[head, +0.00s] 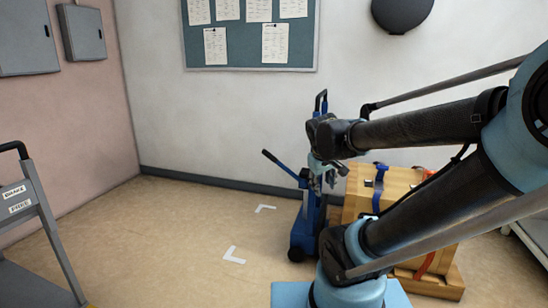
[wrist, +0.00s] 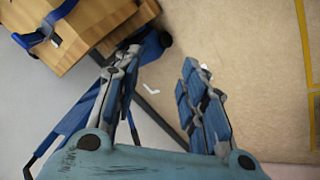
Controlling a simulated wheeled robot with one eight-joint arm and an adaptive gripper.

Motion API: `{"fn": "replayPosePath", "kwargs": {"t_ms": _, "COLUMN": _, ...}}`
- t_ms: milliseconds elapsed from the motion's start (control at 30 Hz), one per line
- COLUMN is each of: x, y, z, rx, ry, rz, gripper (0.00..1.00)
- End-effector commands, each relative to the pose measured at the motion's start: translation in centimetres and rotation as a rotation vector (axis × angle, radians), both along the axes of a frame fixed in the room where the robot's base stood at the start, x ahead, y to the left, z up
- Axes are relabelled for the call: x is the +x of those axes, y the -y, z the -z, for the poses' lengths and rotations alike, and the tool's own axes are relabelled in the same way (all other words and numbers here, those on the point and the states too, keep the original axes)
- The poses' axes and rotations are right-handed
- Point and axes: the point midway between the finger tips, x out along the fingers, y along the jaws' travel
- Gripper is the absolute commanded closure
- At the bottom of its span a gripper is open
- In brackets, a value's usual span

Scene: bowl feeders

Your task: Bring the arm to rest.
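My arm (head: 425,125) reaches in from the right of the head view, with its forearm stretched out to the left. My gripper (head: 330,180) hangs from the arm's end and points downward, in front of a blue hand truck (head: 304,238). In the wrist view the two blue-padded fingers of my gripper (wrist: 161,62) stand apart. Nothing is between them but a view of the floor below. The gripper looks empty.
A wooden crate (head: 358,190) with blue straps stands behind my arm; it also shows in the wrist view (wrist: 95,18). A grey cart (head: 45,215) is at the left. Open tan floor (head: 190,225) with white corner marks lies between.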

Motion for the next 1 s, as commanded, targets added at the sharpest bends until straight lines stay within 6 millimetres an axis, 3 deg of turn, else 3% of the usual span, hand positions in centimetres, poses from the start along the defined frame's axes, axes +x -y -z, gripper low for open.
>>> {"fn": "replayPosePath", "kwargs": {"t_ms": 200, "x": -7.2, "y": 2.3, "z": 3.8, "rx": 0.127, "ry": -0.108, "rz": 0.193, "gripper": 0.62}}
{"fn": "replayPosePath", "kwargs": {"t_ms": 400, "x": -11.6, "y": 2.5, "z": 6.4, "rx": 0.221, "ry": -0.179, "rz": 0.315, "gripper": 0.62}}
{"fn": "replayPosePath", "kwargs": {"t_ms": 600, "x": -13.2, "y": 2.3, "z": 7.4, "rx": 0.259, "ry": -0.206, "rz": 0.358, "gripper": 0.62}}
{"fn": "replayPosePath", "kwargs": {"t_ms": 1000, "x": -13.2, "y": 2.3, "z": 7.4, "rx": 0.259, "ry": -0.207, "rz": 0.359, "gripper": 0.62}}
